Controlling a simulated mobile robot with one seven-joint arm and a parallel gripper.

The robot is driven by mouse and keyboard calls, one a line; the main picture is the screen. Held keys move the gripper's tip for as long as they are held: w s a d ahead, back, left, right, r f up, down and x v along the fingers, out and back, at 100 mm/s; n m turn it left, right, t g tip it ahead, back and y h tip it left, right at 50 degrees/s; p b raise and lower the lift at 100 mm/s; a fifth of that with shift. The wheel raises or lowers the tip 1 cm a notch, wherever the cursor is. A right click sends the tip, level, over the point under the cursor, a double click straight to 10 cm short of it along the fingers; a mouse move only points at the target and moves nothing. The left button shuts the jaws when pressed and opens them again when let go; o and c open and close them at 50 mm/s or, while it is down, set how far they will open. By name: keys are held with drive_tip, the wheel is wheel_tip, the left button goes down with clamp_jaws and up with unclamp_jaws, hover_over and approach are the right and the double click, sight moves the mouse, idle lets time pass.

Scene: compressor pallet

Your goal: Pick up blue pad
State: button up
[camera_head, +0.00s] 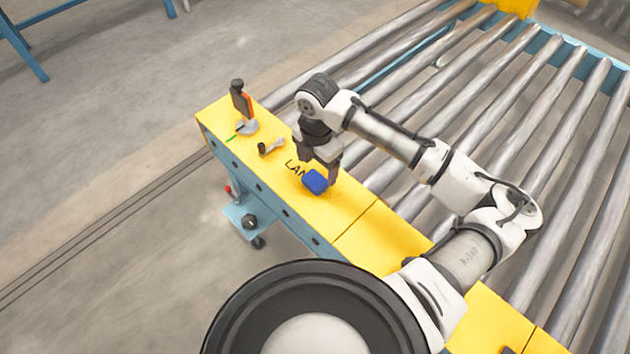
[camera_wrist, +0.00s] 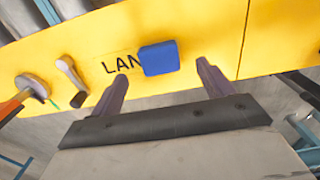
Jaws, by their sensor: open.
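The blue pad (camera_head: 315,181) is a small blue block with rounded edges. It lies on the yellow rail top (camera_head: 345,208), beside black lettering that it partly covers. In the wrist view the blue pad (camera_wrist: 159,58) shows beyond and between the two fingertips, a little nearer the left one. My gripper (camera_head: 318,172) is over the rail close to the pad, with its fingers pointing down. In the wrist view my gripper (camera_wrist: 162,72) has its fingers spread wide with nothing held between them. I cannot tell the exact height of the fingertips above the pad.
A small grey and black tool (camera_head: 271,147) lies on the rail left of the lettering. Beyond it is an orange-handled tool (camera_head: 243,105) with a grey head. Metal rollers (camera_head: 480,75) fill the area right of the rail. The rail's near part is clear.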

sight(316, 178)
wheel_tip(316, 178, down, 5)
drive_tip(key=shift+f, duration=0.1)
drive_tip(key=c, duration=1.1)
drive_tip(key=shift+o, duration=0.2)
wheel_tip(316, 178, up, 20)
drive_tip(key=p, duration=0.1)
drive_tip(key=shift+w, duration=0.1)
